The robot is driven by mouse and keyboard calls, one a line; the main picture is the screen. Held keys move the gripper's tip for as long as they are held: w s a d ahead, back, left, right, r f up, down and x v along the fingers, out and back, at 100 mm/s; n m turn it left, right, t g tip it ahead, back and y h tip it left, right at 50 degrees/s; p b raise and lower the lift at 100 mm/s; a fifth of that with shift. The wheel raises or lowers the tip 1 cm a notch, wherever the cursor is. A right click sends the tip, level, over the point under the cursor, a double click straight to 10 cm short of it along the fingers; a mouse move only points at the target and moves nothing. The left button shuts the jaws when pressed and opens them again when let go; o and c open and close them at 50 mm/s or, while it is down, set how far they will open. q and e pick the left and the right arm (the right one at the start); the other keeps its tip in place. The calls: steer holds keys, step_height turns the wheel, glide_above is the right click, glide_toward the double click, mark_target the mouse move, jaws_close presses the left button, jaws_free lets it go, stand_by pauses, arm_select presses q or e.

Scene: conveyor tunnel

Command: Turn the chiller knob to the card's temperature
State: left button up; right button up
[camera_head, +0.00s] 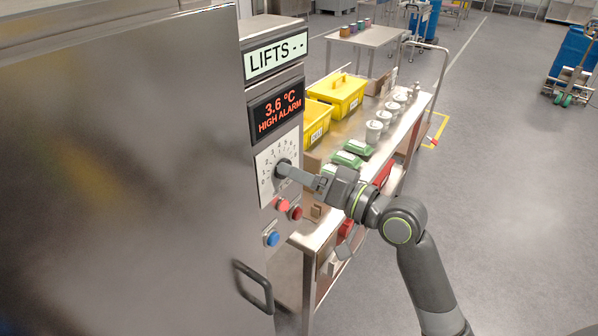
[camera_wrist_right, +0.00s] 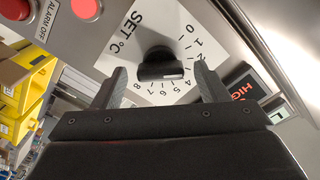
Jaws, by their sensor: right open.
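The chiller knob (camera_head: 283,168) is black and sits on a white numbered dial plate (camera_head: 266,187) on the steel chiller's front. The wrist view shows the knob (camera_wrist_right: 160,66) with a pale mark near its right end; the exact number it points at is unclear. My right gripper (camera_head: 287,172) is at the knob. In the wrist view its two fingers (camera_wrist_right: 161,84) are apart, one either side of the knob, with gaps visible. The display (camera_head: 277,108) reads 3.6 °C HIGH ALARM. I cannot make out a temperature card. My left gripper is not in view.
Red buttons (camera_head: 282,204) and a blue button (camera_head: 271,239) sit below the dial, above a door handle (camera_head: 252,286). A LIFTS sign (camera_head: 276,56) is above the display. A steel bench (camera_head: 383,149) with yellow bins (camera_head: 337,95) stands close behind my right arm. Open floor lies right.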

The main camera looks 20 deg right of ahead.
steer(key=shift+w+a, duration=0.25)
steer(key=shift+w, duration=0.05)
steer(key=c, duration=1)
steer(key=n+b, duration=0.3)
steer(key=n, duration=0.1)
steer(key=shift+n+b, duration=0.3)
steer(key=o, duration=1)
